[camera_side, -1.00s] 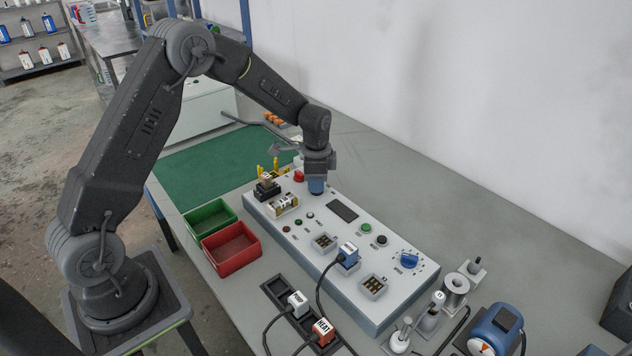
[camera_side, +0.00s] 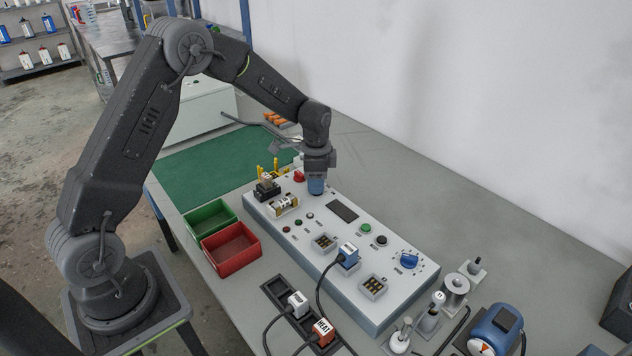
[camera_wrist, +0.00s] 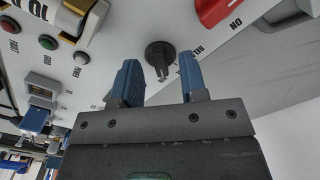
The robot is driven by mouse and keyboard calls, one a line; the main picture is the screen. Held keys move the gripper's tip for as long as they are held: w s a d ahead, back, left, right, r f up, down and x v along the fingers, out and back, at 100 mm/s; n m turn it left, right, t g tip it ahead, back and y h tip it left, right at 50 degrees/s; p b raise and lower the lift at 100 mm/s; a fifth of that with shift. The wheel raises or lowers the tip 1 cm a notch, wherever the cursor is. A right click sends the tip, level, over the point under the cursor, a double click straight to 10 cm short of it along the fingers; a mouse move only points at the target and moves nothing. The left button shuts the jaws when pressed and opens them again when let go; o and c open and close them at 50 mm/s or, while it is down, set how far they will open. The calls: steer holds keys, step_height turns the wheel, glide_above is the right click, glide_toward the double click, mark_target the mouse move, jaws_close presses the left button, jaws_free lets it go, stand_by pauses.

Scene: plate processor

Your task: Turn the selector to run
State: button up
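The selector is a round black knob (camera_wrist: 160,56) with a raised grip bar, on the pale panel in the wrist view. Small printed labels lie around it, partly hidden by my fingers and too small to read surely. My gripper (camera_wrist: 158,70) is open, with one blue finger on each side of the knob in the picture and a gap to each. I cannot tell how far above the knob the fingertips are. In the side view my gripper (camera_side: 316,187) points down over the far left part of the panel (camera_side: 338,241) and hides the selector.
A red switch (camera_wrist: 212,10) marked ON is close by the knob. A fuse-like cylinder (camera_wrist: 55,12) and small indicator lights (camera_wrist: 48,43) are to the left. A blue dial (camera_side: 409,260) and a blue plug (camera_side: 348,253) are farther right. Green (camera_side: 209,219) and red (camera_side: 232,248) bins stand in front.

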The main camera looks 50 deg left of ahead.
step_height(320, 180, up, 13)
stand_by(0.3)
steer(key=shift+r, duration=0.1)
steer(key=s+d+r+n+t, duration=0.1)
steer(key=s+d+r+n, duration=0.15)
steer(key=s+r, duration=0.35)
steer(key=s+d+r+n+t, duration=0.2)
steer(key=s+d+r, duration=0.2)
steer(key=s, duration=0.4)
steer(key=s+d+f+n+t, duration=0.1)
steer(key=s+d+n+t, duration=0.1)
steer(key=s, duration=1.1)
steer(key=shift+s+d+f+n+t, duration=0.25)
steer(key=shift+d+n, duration=0.25)
steer(key=shift+n, duration=0.35)
